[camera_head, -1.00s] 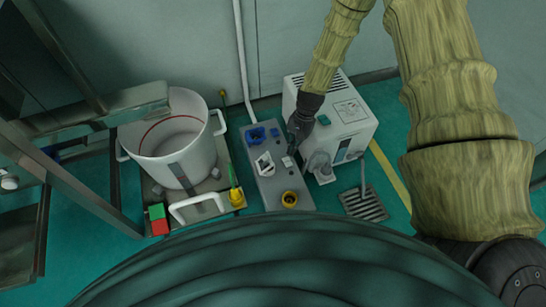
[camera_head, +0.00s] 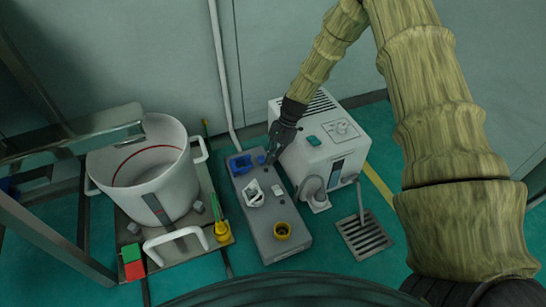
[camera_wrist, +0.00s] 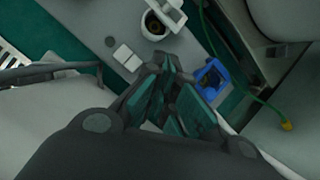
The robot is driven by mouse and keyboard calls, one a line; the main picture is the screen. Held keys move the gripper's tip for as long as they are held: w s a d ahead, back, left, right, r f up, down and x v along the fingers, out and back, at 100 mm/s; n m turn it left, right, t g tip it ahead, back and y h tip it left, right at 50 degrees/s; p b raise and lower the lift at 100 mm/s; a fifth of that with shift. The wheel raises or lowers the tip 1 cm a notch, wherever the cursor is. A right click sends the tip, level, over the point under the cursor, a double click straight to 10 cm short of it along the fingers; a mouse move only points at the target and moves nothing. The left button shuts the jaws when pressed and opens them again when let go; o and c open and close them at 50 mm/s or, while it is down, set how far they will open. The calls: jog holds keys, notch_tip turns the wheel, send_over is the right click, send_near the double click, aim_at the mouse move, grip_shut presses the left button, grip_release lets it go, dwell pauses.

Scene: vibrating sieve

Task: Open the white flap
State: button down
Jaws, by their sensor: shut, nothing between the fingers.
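The white flap (camera_head: 253,193) sits midway along the top of a grey control box (camera_head: 265,215), between a blue socket and a yellow socket. It looks tilted up from the box. In the wrist view the white flap (camera_wrist: 172,14) is at the top edge, beside a round white-rimmed opening. My gripper (camera_head: 271,156) is shut and empty, above the far end of the box by the blue socket. In the wrist view my gripper (camera_wrist: 170,75) is apart from the flap, which lies beyond its fingertips.
The blue socket (camera_head: 240,163) is left of my gripper, and the yellow socket (camera_head: 282,231) is at the near end. A white machine (camera_head: 325,140) stands close on the right. A white bucket (camera_head: 150,180) stands left. A floor grate (camera_head: 364,235) lies at the right.

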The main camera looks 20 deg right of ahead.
aim_at(249, 191)
jog(key=s+a+f+b, duration=0.3)
jog(key=a+f+b, duration=0.1)
jog(key=a, duration=0.2)
jog(key=shift+f+b, duration=0.3)
jog(key=shift+f, duration=0.1)
jog(key=shift+r+p, duration=0.2)
jog(key=shift+p, duration=0.2)
